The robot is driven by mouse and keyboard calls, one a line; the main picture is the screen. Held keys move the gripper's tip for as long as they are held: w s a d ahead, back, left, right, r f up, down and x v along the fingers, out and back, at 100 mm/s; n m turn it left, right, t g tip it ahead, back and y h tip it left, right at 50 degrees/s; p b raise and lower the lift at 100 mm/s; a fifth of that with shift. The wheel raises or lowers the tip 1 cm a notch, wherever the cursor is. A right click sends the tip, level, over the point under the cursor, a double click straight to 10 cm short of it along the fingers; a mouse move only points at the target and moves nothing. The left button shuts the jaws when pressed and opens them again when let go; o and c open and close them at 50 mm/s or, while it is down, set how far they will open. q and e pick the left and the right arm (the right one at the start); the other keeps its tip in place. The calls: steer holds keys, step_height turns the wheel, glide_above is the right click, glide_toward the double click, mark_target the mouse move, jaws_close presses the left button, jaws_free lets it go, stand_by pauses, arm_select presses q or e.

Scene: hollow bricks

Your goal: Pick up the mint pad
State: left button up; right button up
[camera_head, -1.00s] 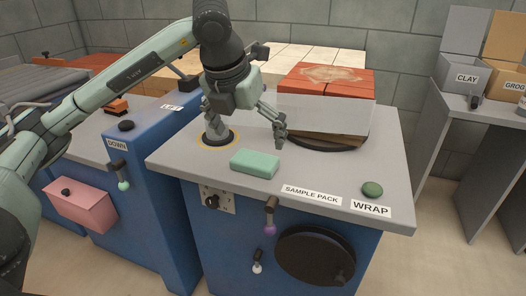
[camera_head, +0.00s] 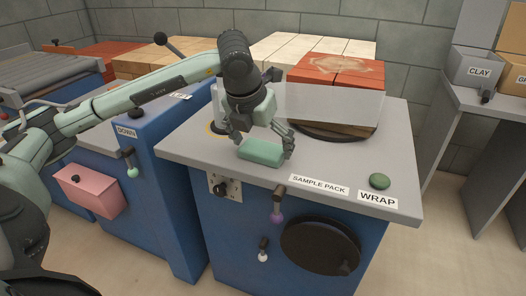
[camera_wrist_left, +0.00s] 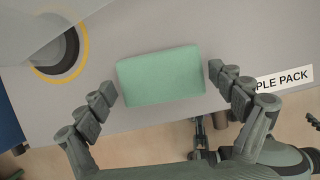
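The mint pad (camera_head: 261,152) is a pale green block lying flat on the grey top of the blue wrapping machine, near its front edge. My left gripper (camera_head: 264,146) is just above it with its fingers spread to either side. In the left wrist view the mint pad (camera_wrist_left: 161,76) lies between the two open fingers of the gripper (camera_wrist_left: 162,92), with a clear gap at each side. The gripper holds nothing. My right gripper is in neither view.
A clear-wrapped stack of red bricks (camera_head: 338,72) stands on a dark turntable behind the pad. A green button (camera_head: 379,181) and the labels SAMPLE PACK (camera_head: 319,185) and WRAP (camera_head: 377,197) lie right of it. A yellow-ringed post base (camera_wrist_left: 58,47) is close by at left.

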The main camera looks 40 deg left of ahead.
mark_target(262, 149)
arm_select(q)
steer(key=c, duration=0.4)
steer(key=shift+c, duration=0.2)
step_height(262, 149, up, 10)
steer(key=shift+p, duration=0.3)
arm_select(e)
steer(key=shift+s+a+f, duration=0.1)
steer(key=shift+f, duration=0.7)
